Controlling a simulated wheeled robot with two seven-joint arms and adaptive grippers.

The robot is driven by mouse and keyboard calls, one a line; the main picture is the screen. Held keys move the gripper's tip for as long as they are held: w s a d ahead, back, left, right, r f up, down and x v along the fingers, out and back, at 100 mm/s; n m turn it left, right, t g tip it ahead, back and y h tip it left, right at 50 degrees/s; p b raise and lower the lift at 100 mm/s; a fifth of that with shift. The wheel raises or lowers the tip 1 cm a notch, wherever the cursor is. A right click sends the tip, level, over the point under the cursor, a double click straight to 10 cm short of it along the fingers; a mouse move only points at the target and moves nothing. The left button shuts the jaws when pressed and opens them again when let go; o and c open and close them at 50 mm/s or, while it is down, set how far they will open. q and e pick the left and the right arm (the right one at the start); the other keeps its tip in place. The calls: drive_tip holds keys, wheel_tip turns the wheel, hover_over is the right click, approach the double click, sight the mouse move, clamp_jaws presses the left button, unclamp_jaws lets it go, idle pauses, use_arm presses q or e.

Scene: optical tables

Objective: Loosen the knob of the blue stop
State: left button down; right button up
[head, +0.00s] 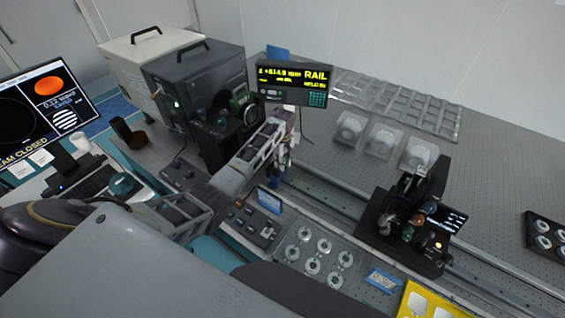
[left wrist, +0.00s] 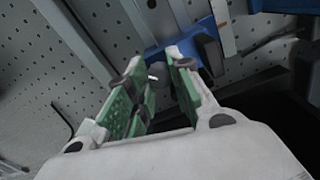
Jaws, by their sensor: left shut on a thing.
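The blue stop (left wrist: 205,48) shows in the left wrist view beyond my fingertips, beside a metal rail. My left gripper (left wrist: 158,70) has green-padded fingers on either side of a small dark knob (left wrist: 154,80) at the near side of the stop. The gripper is shut on this knob, which is mostly hidden between the fingers. In the head view my left gripper (head: 282,158) is down at the rail's left part, and its fingers and the stop are hard to make out. My right gripper is not in view.
A rail (head: 335,205) runs along the perforated table. A dark carriage with optics (head: 410,225) stands on it to the right. A tray of round optics (head: 312,258) lies in front.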

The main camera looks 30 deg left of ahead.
use_arm(q)
drive_tip(key=m, duration=1)
drive_tip(key=shift+m, duration=0.4)
drive_tip(key=m, duration=0.5)
drive_tip(key=shift+w+m, duration=0.1)
drive_tip(key=shift+m, duration=0.3)
drive_tip(key=m, duration=0.5)
drive_tip(key=shift+m, duration=0.3)
drive_tip(key=c, duration=1.2)
unclamp_jaws()
drive_tip(key=shift+c, duration=0.2)
